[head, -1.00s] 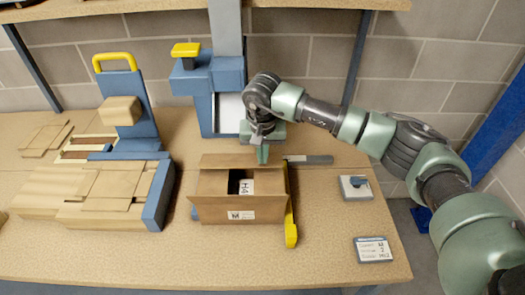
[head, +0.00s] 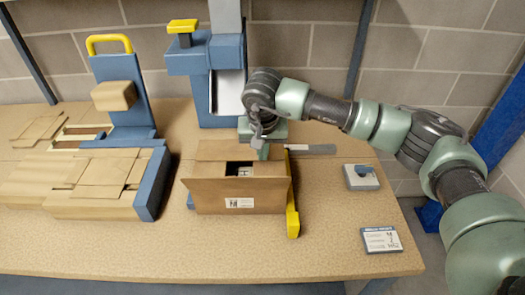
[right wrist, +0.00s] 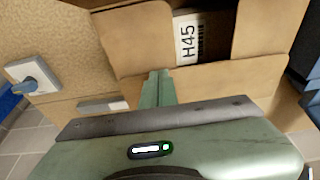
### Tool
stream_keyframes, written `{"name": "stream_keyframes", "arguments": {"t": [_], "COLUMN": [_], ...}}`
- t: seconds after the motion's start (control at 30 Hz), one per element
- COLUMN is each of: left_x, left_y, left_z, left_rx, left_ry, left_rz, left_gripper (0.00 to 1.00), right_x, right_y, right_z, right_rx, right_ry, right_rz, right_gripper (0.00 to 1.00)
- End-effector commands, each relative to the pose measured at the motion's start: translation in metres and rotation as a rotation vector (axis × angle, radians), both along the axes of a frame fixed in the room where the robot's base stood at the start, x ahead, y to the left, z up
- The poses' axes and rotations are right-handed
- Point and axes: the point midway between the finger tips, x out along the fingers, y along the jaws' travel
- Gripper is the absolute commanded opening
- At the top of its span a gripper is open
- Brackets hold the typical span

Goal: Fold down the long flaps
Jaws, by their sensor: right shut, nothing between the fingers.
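An open brown cardboard box (head: 210,199) sits on the bench in the middle of the head view, with a white label on its front. Its short flaps (right wrist: 135,40) lie inward in the right wrist view, and a white H45 label (right wrist: 187,38) shows in the gap between them. A long flap (right wrist: 225,78) spreads on the gripper's side of the opening. My right gripper (head: 263,153) is at the box's back right edge; its shut, empty fingers (right wrist: 158,88) are beside that flap. I cannot tell whether they touch it. My left gripper is out of view.
A blue stand (head: 208,65) is behind the box. Flat cartons (head: 75,185) and a blue fixture with a yellow handle (head: 108,43) are at left. A yellow part (head: 292,215) runs along the box's right side. A small grey device (head: 361,177) and a sign (head: 381,240) are at right.

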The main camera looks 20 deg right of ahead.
Motion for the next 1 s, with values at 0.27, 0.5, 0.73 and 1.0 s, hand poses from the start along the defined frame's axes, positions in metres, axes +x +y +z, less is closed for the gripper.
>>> {"name": "stream_keyframes", "arguments": {"t": [0.27, 0.5, 0.73, 1.0], "left_x": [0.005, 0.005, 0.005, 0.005], "left_y": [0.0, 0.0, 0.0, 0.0], "left_z": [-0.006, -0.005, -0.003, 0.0], "left_rx": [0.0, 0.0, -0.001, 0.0], "left_ry": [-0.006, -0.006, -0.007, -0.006], "left_rz": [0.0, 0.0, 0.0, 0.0], "left_gripper": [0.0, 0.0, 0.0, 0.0], "right_x": [-0.002, -0.002, -0.001, -0.002], "right_y": [0.0, 0.0, 0.0, 0.001], "right_z": [-0.002, -0.002, 0.006, 0.016], "right_rx": [-0.001, -0.001, -0.001, -0.001], "right_ry": [0.0, 0.001, 0.0, 0.0], "right_rz": [0.0, 0.0, 0.0, 0.001], "right_gripper": [0.0, 0.0, 0.0, 0.0]}}
